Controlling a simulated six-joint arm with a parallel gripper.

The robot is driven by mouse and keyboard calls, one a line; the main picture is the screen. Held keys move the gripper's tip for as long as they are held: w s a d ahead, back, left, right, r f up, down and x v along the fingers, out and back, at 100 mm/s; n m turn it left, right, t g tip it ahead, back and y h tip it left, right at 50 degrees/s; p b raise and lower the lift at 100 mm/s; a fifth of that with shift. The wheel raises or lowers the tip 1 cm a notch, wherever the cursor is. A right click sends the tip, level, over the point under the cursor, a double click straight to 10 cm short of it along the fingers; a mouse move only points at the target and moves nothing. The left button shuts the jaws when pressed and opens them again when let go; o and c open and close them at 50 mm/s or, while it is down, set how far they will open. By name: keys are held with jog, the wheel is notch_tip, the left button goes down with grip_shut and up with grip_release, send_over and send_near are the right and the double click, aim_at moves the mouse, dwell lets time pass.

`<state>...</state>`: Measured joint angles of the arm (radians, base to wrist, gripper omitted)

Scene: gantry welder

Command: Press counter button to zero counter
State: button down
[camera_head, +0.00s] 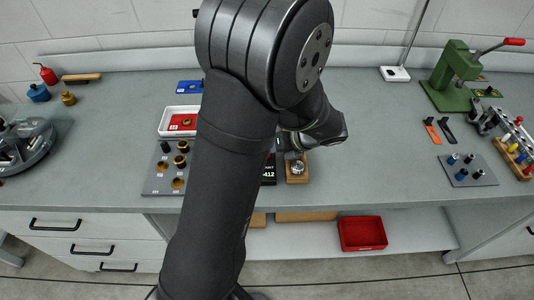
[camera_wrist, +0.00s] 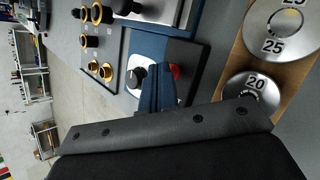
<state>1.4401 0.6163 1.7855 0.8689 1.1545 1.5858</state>
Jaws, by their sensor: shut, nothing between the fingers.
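On the box, a black knob (camera_wrist: 135,77) on a white plate shows left of the fingertips. A red button (camera_wrist: 175,72) shows just right of them, partly hidden by the fingers. I cannot tell whether the fingers touch either one. In the head view a black counter display (camera_head: 268,172) with digits that seem to read 412 is partly hidden behind my arm.
Right of the display is a wooden block (camera_head: 297,179) with metal discs; discs marked 20 (camera_wrist: 250,92) and 25 (camera_wrist: 280,28) show close to my gripper. A plate with black and brass knobs (camera_head: 160,184) lies left. A green press (camera_head: 455,75) stands far right.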

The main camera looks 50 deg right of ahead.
jog(key=shift+f, duration=0.3)
dwell(0.5)
jog(key=shift+r, duration=0.9)
jog(key=shift+r, duration=0.1)
jog(key=shift+r, duration=2.4)
jog(key=shift+f, duration=0.15)
notch_tip(320, 180, up, 4)
jog(key=shift+r, duration=0.1)
jog(key=shift+f, duration=0.2)
